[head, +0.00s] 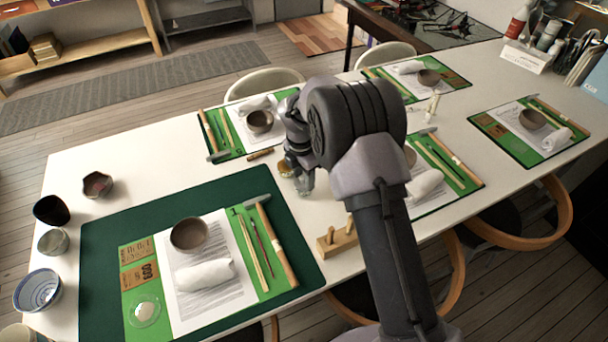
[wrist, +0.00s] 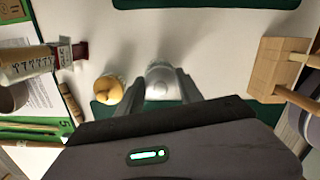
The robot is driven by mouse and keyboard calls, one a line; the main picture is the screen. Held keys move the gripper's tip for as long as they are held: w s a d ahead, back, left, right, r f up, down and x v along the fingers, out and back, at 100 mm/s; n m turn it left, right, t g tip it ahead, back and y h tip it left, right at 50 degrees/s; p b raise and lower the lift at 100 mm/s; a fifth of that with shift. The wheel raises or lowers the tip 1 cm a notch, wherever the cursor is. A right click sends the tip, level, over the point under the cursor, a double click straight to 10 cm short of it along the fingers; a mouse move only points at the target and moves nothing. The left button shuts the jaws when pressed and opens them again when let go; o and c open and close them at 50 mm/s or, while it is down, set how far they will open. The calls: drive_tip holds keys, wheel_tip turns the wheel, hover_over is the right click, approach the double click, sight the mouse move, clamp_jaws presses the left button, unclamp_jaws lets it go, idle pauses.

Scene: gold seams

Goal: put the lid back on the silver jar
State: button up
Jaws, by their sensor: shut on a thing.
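My gripper (wrist: 160,92) points down at the white table, its two fingers on either side of a rounded silver piece that looks like the lid (wrist: 159,82). The fingers are closed on it. In the head view, my gripper is mostly hidden behind my arm. A small silvery body, probably the silver jar (head: 305,184), shows just below it on the table. I cannot tell whether the lid touches the jar or is held above it. A gold-coloured jar (wrist: 108,90) with a round top stands close to the left; it also shows in the head view (head: 286,168).
A wooden block with pegs (wrist: 276,70) stands to the right in the wrist view. A labelled tube or bottle (wrist: 30,64) is at the left. A large green mat (head: 100,250) with a bowl and tools lies at the front. Other green place settings line the table.

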drive_tip(key=shift+w+d+p, duration=0.15)
drive_tip(key=shift+d+p, duration=0.05)
drive_tip(key=shift+p, duration=0.15)
idle(0.7)
drive_tip(key=shift+p, duration=0.3)
drive_tip(key=shift+f+p, duration=0.15)
drive_tip(key=shift+p, duration=0.3)
idle(1.3)
drive_tip(key=o, duration=1.4)
drive_tip(key=o, duration=0.4)
drive_tip(key=shift+o, duration=0.2)
